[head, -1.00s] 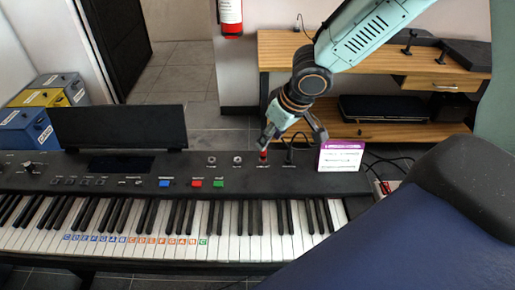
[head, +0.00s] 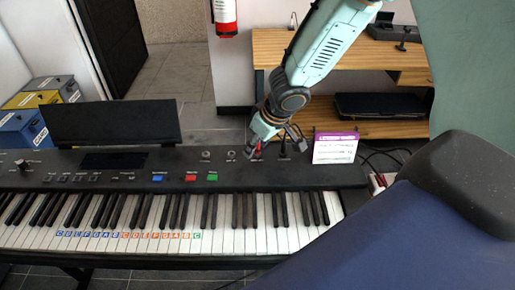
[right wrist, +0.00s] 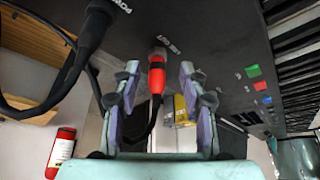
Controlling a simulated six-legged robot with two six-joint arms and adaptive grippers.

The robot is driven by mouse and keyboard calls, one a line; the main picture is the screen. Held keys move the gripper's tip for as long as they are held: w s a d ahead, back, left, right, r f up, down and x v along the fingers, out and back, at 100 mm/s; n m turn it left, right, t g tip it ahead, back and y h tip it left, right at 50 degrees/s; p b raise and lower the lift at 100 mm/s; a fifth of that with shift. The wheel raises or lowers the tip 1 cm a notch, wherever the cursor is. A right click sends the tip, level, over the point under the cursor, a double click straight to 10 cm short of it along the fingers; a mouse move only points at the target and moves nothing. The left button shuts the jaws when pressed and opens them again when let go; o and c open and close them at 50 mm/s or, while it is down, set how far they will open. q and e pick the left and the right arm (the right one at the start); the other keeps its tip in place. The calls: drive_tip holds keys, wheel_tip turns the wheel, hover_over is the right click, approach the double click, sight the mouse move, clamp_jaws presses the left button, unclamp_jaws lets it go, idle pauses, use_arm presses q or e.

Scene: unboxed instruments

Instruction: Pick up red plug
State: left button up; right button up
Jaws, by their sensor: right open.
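The red plug (right wrist: 156,77) stands in a socket on the top panel of the black keyboard (head: 100,180). In the right wrist view its red body sits between my right gripper's two fingers (right wrist: 158,100), with a gap on each side. A dark cable runs from its end. In the head view my right gripper (head: 273,142) is at the back edge of the keyboard, around the plug, and only a small red part of the plug (head: 259,147) shows. The gripper is open. My left gripper is not in view.
A black plug with a thick cable (right wrist: 85,45) stands close beside the red one. A white and purple card (head: 335,148) stands to the right. A wooden shelf (head: 375,130) is behind. Blue and yellow boxes (head: 25,125) are at the far left.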

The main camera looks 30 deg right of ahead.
drive_tip(key=shift+w+f, duration=0.15)
drive_tip(key=shift+w, duration=0.15)
drive_tip(key=shift+c, duration=1.3)
drive_tip(key=shift+d+f, duration=0.1)
drive_tip(key=shift+d, duration=0.05)
drive_tip(key=shift+c, duration=1.5)
drive_tip(key=shift+s+r, duration=0.2)
drive_tip(key=shift+s, duration=0.05)
drive_tip(key=c, duration=0.3)
drive_tip(key=shift+w, duration=0.1)
clamp_jaws()
drive_tip(key=shift+f, duration=0.1)
wheel_tip(320, 180, up, 10)
drive_tip(key=p, duration=0.8)
